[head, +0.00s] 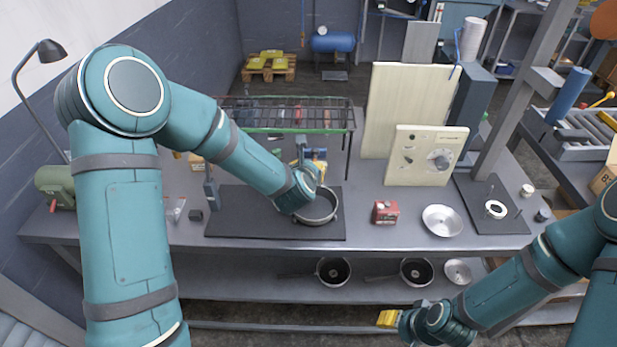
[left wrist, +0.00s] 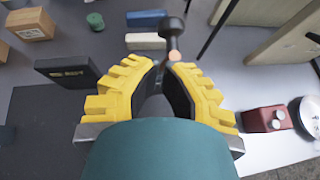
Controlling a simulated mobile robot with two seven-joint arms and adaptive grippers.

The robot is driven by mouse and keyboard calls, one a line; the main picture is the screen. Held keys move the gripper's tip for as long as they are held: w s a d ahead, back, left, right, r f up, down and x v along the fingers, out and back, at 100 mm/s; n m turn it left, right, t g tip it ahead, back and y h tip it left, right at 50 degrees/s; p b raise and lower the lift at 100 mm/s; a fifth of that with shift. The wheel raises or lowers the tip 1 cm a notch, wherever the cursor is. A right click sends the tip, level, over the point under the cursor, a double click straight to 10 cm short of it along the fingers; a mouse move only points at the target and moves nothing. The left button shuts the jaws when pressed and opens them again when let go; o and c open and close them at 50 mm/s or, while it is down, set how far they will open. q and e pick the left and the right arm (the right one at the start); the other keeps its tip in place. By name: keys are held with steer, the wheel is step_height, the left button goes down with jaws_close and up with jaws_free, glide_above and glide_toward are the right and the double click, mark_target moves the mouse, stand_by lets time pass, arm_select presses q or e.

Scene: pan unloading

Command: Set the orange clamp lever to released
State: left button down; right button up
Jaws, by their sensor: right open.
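I cannot make out the orange clamp lever for certain. In the left wrist view, a dark rod with a round knob and a small orange-brown end (left wrist: 174,56) shows just beyond my left fingertips; I cannot tell whether it is part of the clamp. My left gripper (left wrist: 164,76) has yellow fingers with dark pads and a gap between them. A grey shape shows in the gap, and contact is unclear. In the head view my left forearm partly hides this area, above a pan (head: 318,208). My right gripper (head: 388,318) is open and empty, in front of the bench.
A dark mat (head: 235,218) lies on the bench (head: 370,233). A red box (head: 385,212) and a metal dish (head: 441,221) stand right of the pan. A wire rack (head: 280,115) stands behind, with a cream control panel (head: 425,155) to the right. Pans sit on the lower shelf.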

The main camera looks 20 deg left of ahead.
arm_select(q)
steer(key=shift+w+a+r+g, duration=0.15)
steer(key=shift+w+r+g, duration=0.15)
steer(key=shift+w, duration=0.25)
steer(key=shift+w+a+r+g, duration=0.2)
steer(key=shift+w+g, duration=0.2)
steer(key=shift+w, duration=0.15)
arm_select(e)
steer(key=shift+r, duration=0.35)
steer(key=shift+f, duration=0.1)
